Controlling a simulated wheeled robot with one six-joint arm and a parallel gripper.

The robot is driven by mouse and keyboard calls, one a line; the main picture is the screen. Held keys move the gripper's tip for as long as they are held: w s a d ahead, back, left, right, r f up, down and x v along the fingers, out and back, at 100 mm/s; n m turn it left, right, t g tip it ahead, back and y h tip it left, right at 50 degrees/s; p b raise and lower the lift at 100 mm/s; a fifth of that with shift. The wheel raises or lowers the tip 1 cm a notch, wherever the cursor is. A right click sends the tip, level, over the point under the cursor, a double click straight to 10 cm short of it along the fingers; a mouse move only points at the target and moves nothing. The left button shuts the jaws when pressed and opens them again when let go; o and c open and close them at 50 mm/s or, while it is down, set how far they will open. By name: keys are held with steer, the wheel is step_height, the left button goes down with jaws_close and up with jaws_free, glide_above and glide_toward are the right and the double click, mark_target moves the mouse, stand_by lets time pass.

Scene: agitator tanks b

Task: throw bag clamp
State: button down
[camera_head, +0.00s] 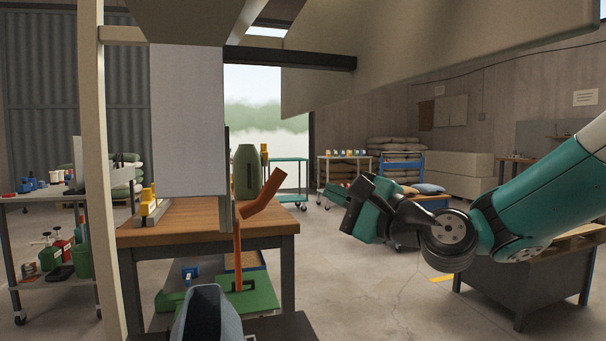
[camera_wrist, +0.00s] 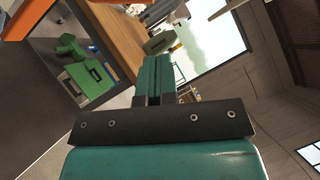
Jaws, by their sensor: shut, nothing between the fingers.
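An orange-red bent lever (camera_head: 257,204) rises in the middle of the head view, its upper end tilted to the right. It may be the bag clamp's handle; the frames do not name it. Its lower end is by a green plate (camera_head: 262,297). My gripper (camera_head: 358,208) is in the air to the right of the lever, clearly apart from it. In the wrist view the two teal fingers (camera_wrist: 160,76) lie together, shut and empty.
A wooden-topped bench (camera_head: 190,220) stands behind the lever, with a dark green bottle-shaped object (camera_head: 246,172) on it. A pale upright post (camera_head: 92,150) and a grey hanging panel (camera_head: 188,120) block the left. Open floor (camera_head: 385,290) lies below my gripper.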

steer(key=w+a+r+p, duration=0.1)
steer(key=w+a+r, duration=0.1)
steer(key=a, duration=0.3)
steer(key=shift+a, duration=0.25)
steer(key=shift+r, duration=0.1)
step_height(320, 180, up, 4)
steer(key=n+g+p, duration=0.2)
steer(key=n+p, duration=0.1)
steer(key=p, duration=0.6)
glide_above(264, 192)
steer(key=d, duration=0.2)
steer(key=shift+s+r+h, duration=0.2)
steer(key=shift+s+h, duration=0.2)
steer(key=shift+s, duration=0.05)
